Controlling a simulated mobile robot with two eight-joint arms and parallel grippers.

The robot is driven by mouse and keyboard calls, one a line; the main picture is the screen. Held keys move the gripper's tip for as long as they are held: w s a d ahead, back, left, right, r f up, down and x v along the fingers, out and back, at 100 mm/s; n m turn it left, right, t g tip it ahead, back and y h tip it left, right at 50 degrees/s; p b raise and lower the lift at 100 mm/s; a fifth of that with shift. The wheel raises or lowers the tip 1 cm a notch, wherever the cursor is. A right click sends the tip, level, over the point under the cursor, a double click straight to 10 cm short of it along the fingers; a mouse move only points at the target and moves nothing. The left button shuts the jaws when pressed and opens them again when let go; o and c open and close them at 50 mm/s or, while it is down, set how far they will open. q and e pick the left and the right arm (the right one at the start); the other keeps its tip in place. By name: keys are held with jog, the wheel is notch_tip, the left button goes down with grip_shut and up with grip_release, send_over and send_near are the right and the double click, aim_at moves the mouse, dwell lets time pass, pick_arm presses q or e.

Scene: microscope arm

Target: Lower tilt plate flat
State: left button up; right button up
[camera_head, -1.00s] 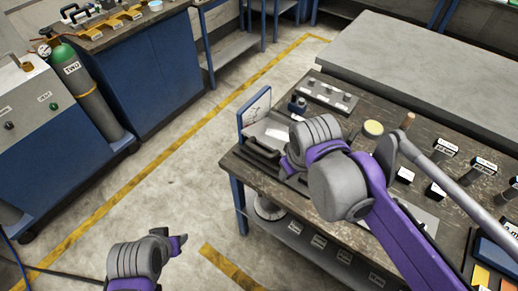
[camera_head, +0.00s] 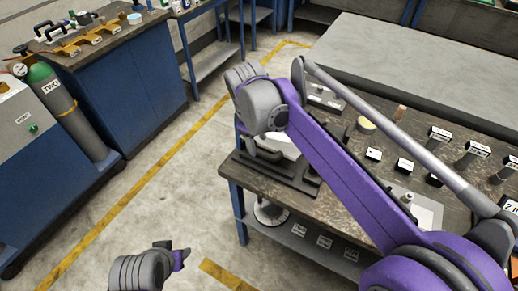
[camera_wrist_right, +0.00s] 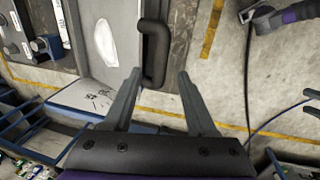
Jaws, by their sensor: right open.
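The tilt plate (camera_wrist_right: 112,35) is a pale grey plate with a white oval patch, seen from above in the right wrist view. A black bar handle (camera_wrist_right: 154,50) is on its edge. My right gripper (camera_wrist_right: 160,72) is open and empty, its fingers apart, with the handle ahead of and between their tips. I cannot tell any contact. In the head view my right arm hides much of the plate (camera_head: 283,145) and the fingers; the plate's angle is unclear. My left gripper (camera_head: 182,255) is over the floor, apart from the table; its jaw opening is unclear.
The plate's device sits at the corner of a dark worktable (camera_head: 240,176). Labelled blocks (camera_head: 405,165) and a yellow-topped round piece (camera_head: 366,124) are on the table.

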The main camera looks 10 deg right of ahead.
aim_at(259, 151)
jog(key=shift+w+d+f, duration=0.15)
jog(key=shift+f, duration=0.9)
jog(key=shift+w+d+f, duration=0.1)
jog(key=shift+w+f, duration=0.05)
jog(key=shift+f, duration=0.9)
grip_shut()
